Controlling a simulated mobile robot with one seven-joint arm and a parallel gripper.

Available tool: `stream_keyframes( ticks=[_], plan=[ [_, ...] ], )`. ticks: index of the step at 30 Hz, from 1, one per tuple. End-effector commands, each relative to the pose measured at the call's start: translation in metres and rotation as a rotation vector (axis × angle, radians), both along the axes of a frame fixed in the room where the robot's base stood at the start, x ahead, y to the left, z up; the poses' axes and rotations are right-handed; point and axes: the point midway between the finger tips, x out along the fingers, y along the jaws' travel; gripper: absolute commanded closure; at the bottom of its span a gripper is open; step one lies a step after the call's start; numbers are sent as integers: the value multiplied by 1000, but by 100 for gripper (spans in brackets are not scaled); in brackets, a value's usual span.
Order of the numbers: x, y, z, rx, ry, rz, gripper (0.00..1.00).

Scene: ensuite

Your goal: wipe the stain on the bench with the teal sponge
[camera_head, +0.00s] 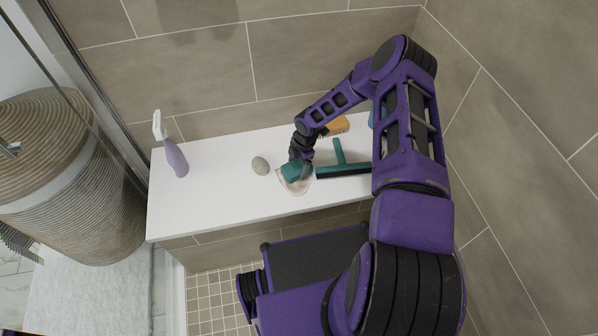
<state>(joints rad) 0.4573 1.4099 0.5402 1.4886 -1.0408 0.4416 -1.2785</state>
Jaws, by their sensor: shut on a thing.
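The white bench (215,205) runs along the tiled wall. A brownish stain (299,186) lies on its top near the middle front. My gripper (296,162) points down over the stain and is shut on the teal sponge (291,172). The sponge is at the stain's upper left part and covers some of it. It looks to be on or just above the bench top; I cannot tell for sure whether it touches. My fingers hide part of the sponge.
A teal squeegee (340,166) lies just right of the stain. A yellow-orange block (337,125) is behind it. A grey stone (260,165) lies left of the sponge, and a lilac spray bottle (175,158) stands at the left end. My arm hides the bench's right end.

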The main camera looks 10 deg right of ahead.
Motion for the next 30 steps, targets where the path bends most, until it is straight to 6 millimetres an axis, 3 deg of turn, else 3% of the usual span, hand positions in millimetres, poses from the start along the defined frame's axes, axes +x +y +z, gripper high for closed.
stream_keyframes(
  ticks=[21,30],
  plan=[
    [46,0,-2,0,-1,0,62],
    [49,7,-2,1,-1,2,62]
  ],
)
